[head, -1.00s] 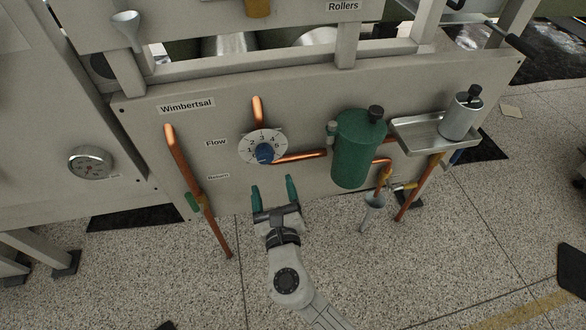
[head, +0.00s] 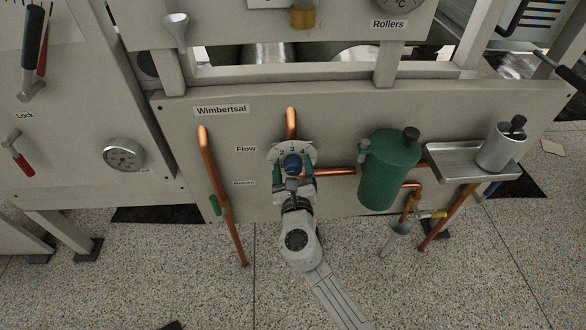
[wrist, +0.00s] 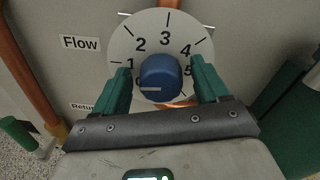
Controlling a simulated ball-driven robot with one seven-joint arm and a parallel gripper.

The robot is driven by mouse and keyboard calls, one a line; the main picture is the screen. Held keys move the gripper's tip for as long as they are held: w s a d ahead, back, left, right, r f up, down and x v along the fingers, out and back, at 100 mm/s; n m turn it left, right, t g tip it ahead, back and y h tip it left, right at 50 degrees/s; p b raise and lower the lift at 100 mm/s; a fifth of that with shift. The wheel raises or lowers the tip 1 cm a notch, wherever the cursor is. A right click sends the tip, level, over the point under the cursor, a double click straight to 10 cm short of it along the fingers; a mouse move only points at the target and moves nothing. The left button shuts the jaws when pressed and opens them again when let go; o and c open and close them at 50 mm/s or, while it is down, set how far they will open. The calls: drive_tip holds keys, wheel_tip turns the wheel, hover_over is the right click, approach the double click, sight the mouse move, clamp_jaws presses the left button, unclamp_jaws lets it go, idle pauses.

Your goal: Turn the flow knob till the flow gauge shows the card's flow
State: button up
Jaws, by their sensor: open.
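The flow knob (wrist: 160,76) is a blue round knob on a white numbered dial (wrist: 167,28) in the wrist view. It also shows in the head view (head: 292,162), partly covered by my gripper. My gripper (wrist: 162,84) is open, with one green finger on each side of the knob. I cannot tell whether the fingers touch it. A "Flow" label (wrist: 81,43) is left of the dial. A round gauge (head: 123,154) is on the panel at the left, its reading too small to tell.
Copper pipes (head: 213,180) run beside and above the dial. A green canister (head: 389,172) stands right of it, and a metal tray (head: 460,170) with a silver can (head: 500,150) is farther right.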

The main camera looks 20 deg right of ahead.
drive_tip(key=c, duration=1)
drive_tip(key=shift+f+m, duration=0.1)
drive_tip(key=shift+m, duration=0.2)
